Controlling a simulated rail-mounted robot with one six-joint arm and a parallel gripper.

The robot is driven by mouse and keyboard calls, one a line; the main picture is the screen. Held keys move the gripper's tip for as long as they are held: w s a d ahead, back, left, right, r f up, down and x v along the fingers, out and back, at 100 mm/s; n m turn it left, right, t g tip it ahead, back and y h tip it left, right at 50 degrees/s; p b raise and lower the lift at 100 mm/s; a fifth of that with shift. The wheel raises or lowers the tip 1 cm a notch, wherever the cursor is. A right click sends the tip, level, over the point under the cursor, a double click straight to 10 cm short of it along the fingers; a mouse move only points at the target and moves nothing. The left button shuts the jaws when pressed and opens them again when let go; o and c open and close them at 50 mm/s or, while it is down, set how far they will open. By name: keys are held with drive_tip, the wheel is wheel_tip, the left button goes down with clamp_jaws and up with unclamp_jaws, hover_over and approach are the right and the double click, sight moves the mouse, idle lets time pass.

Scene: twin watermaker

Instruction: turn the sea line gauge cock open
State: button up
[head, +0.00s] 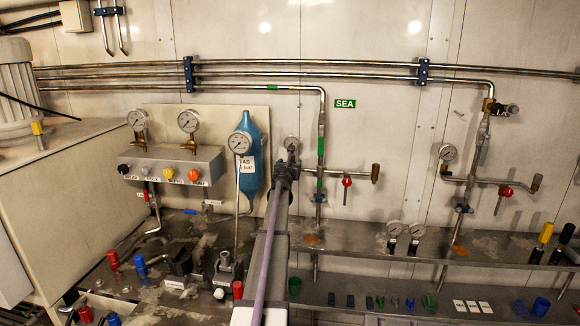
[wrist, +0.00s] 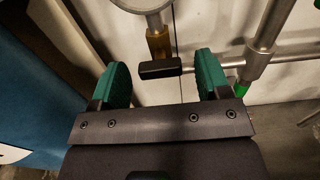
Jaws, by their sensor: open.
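The sea line gauge (head: 291,143) shows in the head view just left of the green-banded sea line pipe (head: 321,148), near the green SEA label (head: 345,104). In the wrist view the gauge's bottom edge (wrist: 145,4) is at the top, with a brass cock body (wrist: 160,45) under it. The cock's black handle (wrist: 160,69) lies crosswise to the upright brass body. My gripper (wrist: 164,74) is open, its green fingers apart on either side of the handle, with gaps on both sides. In the head view my arm hides the cock.
A side branch with a red-handled valve (head: 347,182) is right of the sea line pipe. A blue cylinder (head: 254,150) and a gauge panel (head: 172,163) are on the left. In the wrist view a steel pipe (wrist: 265,45) stands close by the right finger.

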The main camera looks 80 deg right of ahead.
drive_tip(key=c, duration=0.9)
drive_tip(key=shift+n, duration=0.4)
drive_tip(key=n, duration=1.7)
drive_tip(key=shift+f, duration=0.1)
drive_tip(key=o, duration=0.9)
drive_tip(key=shift+w, duration=0.1)
